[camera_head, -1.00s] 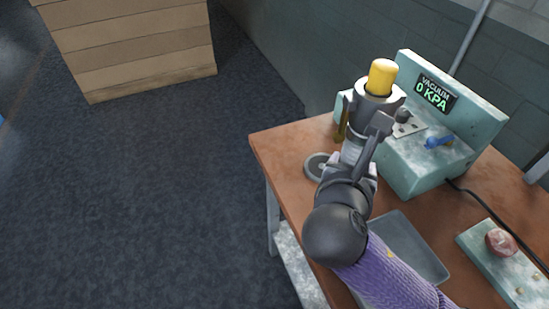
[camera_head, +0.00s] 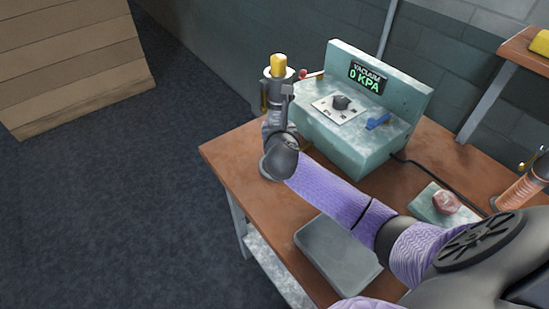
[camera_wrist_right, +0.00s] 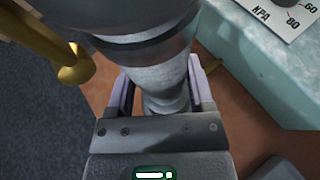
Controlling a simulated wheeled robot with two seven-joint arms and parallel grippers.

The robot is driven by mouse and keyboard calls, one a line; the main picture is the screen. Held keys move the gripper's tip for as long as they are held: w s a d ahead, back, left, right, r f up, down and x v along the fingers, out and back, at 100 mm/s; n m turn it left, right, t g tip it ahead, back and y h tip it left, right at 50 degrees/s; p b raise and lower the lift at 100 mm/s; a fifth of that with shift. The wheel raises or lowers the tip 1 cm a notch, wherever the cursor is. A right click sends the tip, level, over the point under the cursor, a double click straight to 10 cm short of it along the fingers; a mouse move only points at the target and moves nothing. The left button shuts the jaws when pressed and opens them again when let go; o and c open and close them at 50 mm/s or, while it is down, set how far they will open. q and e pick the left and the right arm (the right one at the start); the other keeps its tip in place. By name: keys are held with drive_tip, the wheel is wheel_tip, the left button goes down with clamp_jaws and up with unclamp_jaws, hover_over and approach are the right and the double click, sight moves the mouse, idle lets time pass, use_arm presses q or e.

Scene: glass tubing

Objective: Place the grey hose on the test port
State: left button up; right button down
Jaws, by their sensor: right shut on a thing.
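My right gripper (camera_head: 279,104) is over the back left part of the table, beside the teal vacuum unit (camera_head: 350,150). It is shut on a grey, ribbed cylindrical piece; I cannot tell for sure whether this is the grey hose. In the right wrist view that grey piece (camera_wrist_right: 155,65) stands between the two jaws of the right gripper (camera_wrist_right: 163,97) and widens above them. In the head view a yellow cap (camera_head: 278,65) shows above the gripper. I cannot clearly make out the test port. My left gripper is not in view.
The unit's display (camera_head: 367,78) reads vacuum 0 KPA; it has a black knob (camera_head: 341,102) and a blue lever (camera_head: 378,122). A grey tray (camera_head: 330,258) lies at the table's front. A teal block (camera_head: 428,207) with a reddish lump and an orange tube (camera_head: 522,188) are at right.

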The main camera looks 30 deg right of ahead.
wheel_tip(320, 180, down, 7)
drive_tip(key=b, duration=0.3)
drive_tip(key=shift+r, duration=0.15)
unclamp_jaws()
drive_tip(key=shift+s+a+r+p, duration=0.15)
drive_tip(key=shift+p, duration=0.15)
drive_tip(key=p+v, duration=0.4)
drive_tip(key=v, duration=0.7)
drive_tip(key=shift+s+a, duration=0.2)
drive_tip(key=shift+s, duration=0.05)
